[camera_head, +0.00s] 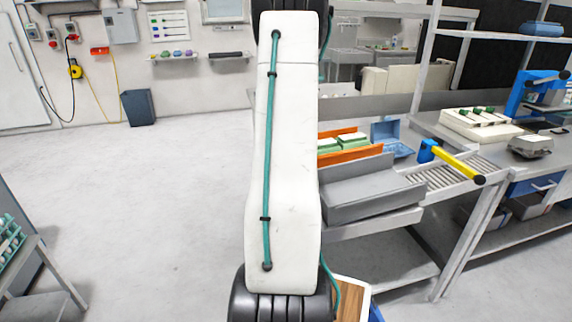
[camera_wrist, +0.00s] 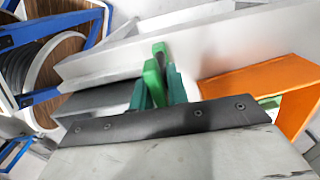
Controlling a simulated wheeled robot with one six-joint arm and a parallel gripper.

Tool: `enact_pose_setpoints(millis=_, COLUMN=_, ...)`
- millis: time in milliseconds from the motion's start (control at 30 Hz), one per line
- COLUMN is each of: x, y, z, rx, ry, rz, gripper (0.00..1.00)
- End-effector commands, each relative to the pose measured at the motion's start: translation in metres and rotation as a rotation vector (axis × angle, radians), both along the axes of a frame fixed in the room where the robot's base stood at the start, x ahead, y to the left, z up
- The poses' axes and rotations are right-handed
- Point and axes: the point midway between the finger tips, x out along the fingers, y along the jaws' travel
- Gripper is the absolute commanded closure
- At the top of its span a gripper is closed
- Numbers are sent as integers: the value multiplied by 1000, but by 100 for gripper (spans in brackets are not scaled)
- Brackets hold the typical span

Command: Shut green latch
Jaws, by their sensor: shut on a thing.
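My gripper (camera_wrist: 158,92) shows in the wrist view, with its two teal fingers beyond a dark plate with screws. The fingers are closed on a bright green piece, the green latch (camera_wrist: 152,76), which stands up between them. Its lower part is hidden by the fingers and the plate. A long grey panel (camera_wrist: 110,62) runs just behind the latch. In the head view my white arm link fills the middle and hides the gripper and the latch.
An orange guide (camera_head: 350,155) with green cartons (camera_head: 343,144) and a grey housing (camera_head: 372,188) stand right of my arm. A yellow-handled lever (camera_head: 455,163) sticks out by the roller conveyor (camera_head: 452,176). A blue frame (camera_wrist: 48,101) lies at left in the wrist view.

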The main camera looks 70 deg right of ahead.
Motion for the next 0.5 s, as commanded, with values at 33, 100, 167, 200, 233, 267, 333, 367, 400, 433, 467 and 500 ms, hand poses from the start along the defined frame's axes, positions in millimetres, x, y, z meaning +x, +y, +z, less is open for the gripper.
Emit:
enact_pose_setpoints(millis=33, x=0, y=-1, z=1, rx=-2, ry=0, rz=-2, gripper=100)
enact_pose_setpoints(millis=100, x=0, y=-1, z=1, rx=-3, ry=-1, rz=-2, gripper=100)
enact_pose_setpoints(millis=167, x=0, y=-1, z=1, rx=-3, ry=-1, rz=-1, gripper=100)
enact_pose_setpoints(millis=200, x=0, y=-1, z=1, rx=-3, ry=-1, rz=-1, gripper=100)
enact_pose_setpoints(millis=233, x=0, y=-1, z=1, rx=-3, ry=-1, rz=-1, gripper=100)
enact_pose_setpoints(millis=267, x=0, y=-1, z=1, rx=-3, ry=-1, rz=-1, gripper=100)
enact_pose_setpoints(millis=333, x=1, y=-1, z=1, rx=-3, ry=-1, rz=0, gripper=100)
enact_pose_setpoints(millis=367, x=1, y=-1, z=1, rx=-3, ry=-1, rz=0, gripper=76)
enact_pose_setpoints(millis=400, x=1, y=-1, z=1, rx=-3, ry=-1, rz=0, gripper=64)
enact_pose_setpoints(millis=433, x=1, y=0, z=1, rx=-3, ry=-1, rz=1, gripper=62)
enact_pose_setpoints(millis=467, x=1, y=0, z=1, rx=-2, ry=0, rz=2, gripper=62)
enact_pose_setpoints(millis=500, x=1, y=0, z=0, rx=-2, ry=0, rz=2, gripper=62)
